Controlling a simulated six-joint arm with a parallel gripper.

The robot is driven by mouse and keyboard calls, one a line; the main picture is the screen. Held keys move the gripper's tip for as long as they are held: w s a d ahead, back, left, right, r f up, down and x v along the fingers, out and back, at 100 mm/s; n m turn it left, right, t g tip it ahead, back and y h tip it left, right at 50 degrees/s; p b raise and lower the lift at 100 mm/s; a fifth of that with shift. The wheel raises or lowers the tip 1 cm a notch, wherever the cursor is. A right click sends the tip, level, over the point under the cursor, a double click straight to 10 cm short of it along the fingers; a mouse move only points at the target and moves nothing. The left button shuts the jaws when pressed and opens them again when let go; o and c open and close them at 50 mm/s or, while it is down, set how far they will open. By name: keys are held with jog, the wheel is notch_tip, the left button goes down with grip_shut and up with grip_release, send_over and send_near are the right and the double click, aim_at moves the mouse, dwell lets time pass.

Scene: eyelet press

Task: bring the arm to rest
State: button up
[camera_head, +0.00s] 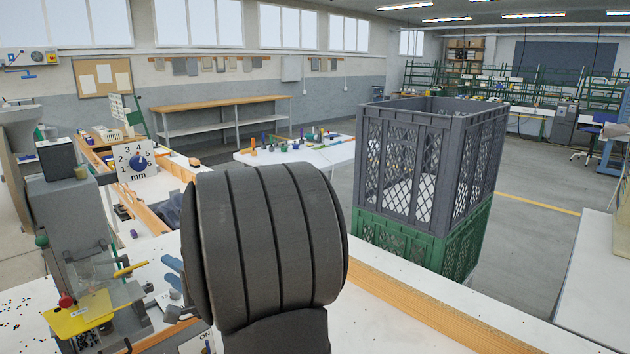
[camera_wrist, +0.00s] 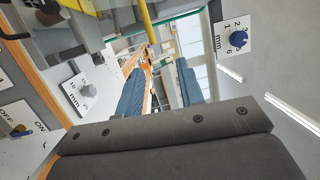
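My gripper (camera_wrist: 159,68) shows in the wrist view as two blue ribbed fingers with a clear gap between them. It is open, and I see nothing held in the gap. In the head view my own dark ribbed arm link fills the middle foreground and hides much of the bench. The grey press (camera_head: 70,205) stands at the left of the head view, with a yellow plate (camera_head: 82,314) at its base. A white dial plate with a blue knob (camera_head: 138,160) marked in mm stands beside it. Whether the gripper touches anything is unclear.
A grey crate (camera_head: 417,170) sits on a green crate (camera_head: 470,243) right of my arm. A white table (camera_head: 300,153) with small coloured parts stands behind. The wrist view shows a yellow rod (camera_wrist: 148,25) beyond the fingers and an OFF switch panel (camera_wrist: 22,128) at left.

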aim_at(143, 265)
jog(key=shift+d, duration=0.25)
jog(key=a, duration=0.2)
jog(key=w+a, duration=0.1)
jog(key=a, duration=0.4)
jog(key=shift+w+a, duration=0.1)
jog(key=shift+w, duration=0.05)
jog(key=shift+r, duration=0.35)
